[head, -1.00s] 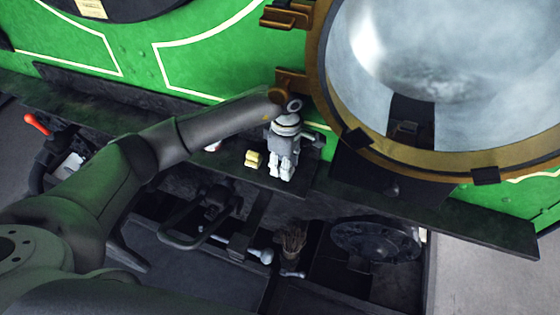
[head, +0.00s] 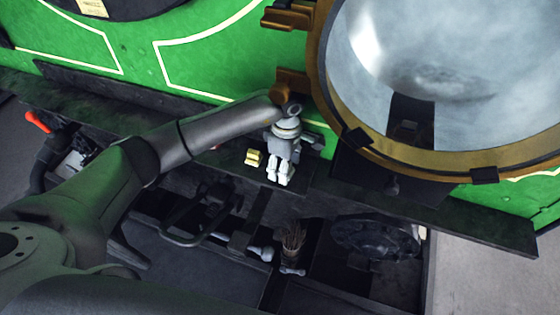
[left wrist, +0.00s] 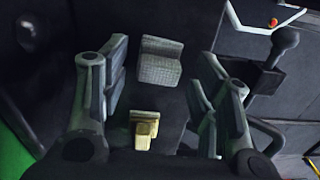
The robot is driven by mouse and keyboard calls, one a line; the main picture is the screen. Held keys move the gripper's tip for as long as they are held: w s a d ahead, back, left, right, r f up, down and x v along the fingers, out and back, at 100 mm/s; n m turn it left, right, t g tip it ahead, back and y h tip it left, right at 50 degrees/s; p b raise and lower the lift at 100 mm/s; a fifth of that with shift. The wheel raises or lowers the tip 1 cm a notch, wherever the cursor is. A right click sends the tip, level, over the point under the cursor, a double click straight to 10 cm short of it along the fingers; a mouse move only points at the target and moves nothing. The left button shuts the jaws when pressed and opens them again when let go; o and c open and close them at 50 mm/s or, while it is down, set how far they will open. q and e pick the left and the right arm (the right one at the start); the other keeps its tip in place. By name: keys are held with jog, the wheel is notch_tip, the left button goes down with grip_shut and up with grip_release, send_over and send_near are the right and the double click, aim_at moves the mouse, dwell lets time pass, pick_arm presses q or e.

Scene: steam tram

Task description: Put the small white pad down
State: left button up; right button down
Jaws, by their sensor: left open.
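A small pale grey-white pad (left wrist: 160,62) with a rough surface shows in the left wrist view, on the dark ledge. It lies beyond a small yellow block (left wrist: 145,128) and appears between the fingers in that picture, clear of both. In the head view the pad is hidden behind my left forearm; the yellow block (head: 254,158) shows on the ledge. My left gripper (head: 279,172) points down over the ledge, just right of the yellow block. In the left wrist view my left gripper (left wrist: 157,105) is open and empty. My right gripper is not in view.
The dark ledge (head: 430,215) runs along the green boiler side (head: 225,65). The large open brass-rimmed round door (head: 335,110) stands close right of my left gripper. A red-tipped lever (head: 38,122) is at the left. A brush (head: 292,240) and dark metal fittings lie below the ledge.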

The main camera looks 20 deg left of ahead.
pick_arm(q)
notch_tip(320, 180, up, 5)
jog(key=b, duration=0.2)
jog(key=shift+w+f+b, duration=0.1)
jog(key=shift+f+b, duration=0.05)
jog(key=shift+b, duration=0.2)
notch_tip(320, 180, up, 5)
jog(key=shift+f, duration=0.2)
jog(key=shift+r+b, duration=0.3)
jog(key=shift+r, duration=0.3)
